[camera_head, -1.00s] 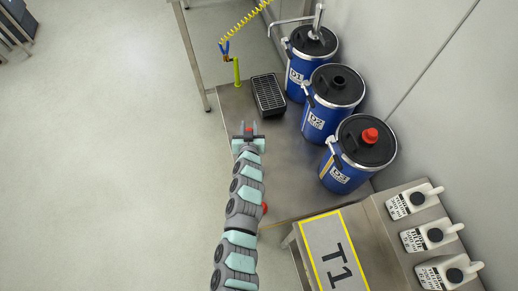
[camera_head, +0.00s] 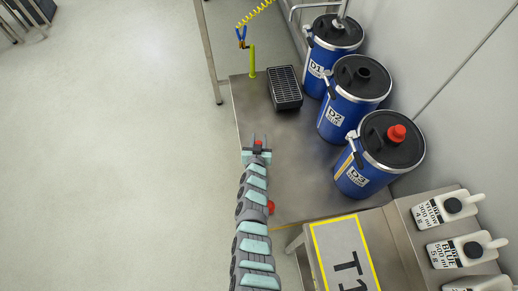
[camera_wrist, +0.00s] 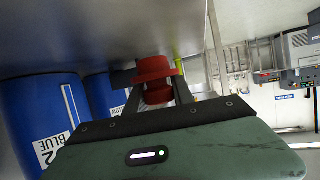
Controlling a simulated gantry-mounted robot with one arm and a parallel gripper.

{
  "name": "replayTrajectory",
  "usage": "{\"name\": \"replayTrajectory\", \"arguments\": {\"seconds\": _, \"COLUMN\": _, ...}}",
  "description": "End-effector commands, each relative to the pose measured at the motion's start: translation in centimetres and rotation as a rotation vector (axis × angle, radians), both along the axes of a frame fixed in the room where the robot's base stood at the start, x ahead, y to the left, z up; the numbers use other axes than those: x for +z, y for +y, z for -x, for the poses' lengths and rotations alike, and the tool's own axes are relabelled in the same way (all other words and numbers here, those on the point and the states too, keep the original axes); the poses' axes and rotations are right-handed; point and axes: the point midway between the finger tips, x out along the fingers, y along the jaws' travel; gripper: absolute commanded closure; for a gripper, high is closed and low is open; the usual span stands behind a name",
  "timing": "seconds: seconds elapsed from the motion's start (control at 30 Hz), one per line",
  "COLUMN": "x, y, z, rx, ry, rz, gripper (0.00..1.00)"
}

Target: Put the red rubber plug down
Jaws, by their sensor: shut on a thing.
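My gripper (camera_head: 258,146) is shut on a red rubber plug (camera_head: 258,142), over the left part of the steel bench (camera_head: 300,140). In the wrist view the plug (camera_wrist: 157,72) is a stepped red piece between the two dark fingers; its lower part is partly hidden by them. I cannot tell whether the plug touches the bench. A second red plug (camera_head: 397,132) sits on the black lid of drum D3 (camera_head: 352,178). A third red object (camera_head: 270,207) shows beside my arm, partly hidden by it.
Drums D2 (camera_head: 335,115) and D1 (camera_head: 318,68) stand behind D3 along the wall. A black grated tray (camera_head: 285,88) and a green post (camera_head: 252,62) are at the bench's far end. A table marked T1 (camera_head: 340,250) and white bottles (camera_head: 445,208) are at lower right. Bare bench lies right of my gripper.

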Motion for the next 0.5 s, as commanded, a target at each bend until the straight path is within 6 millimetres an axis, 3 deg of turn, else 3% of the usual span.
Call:
{"name": "replayTrajectory", "arguments": {"seconds": 0.4, "x": -4.7, "y": 0.1, "z": 0.0, "rx": 0.001, "ry": 0.001, "rz": 0.000, "gripper": 1.00}}
{"name": "replayTrajectory", "arguments": {"seconds": 0.5, "x": -4.9, "y": 0.0, "z": -0.1, "rx": 0.000, "ry": -0.001, "rz": 0.001, "gripper": 1.00}}
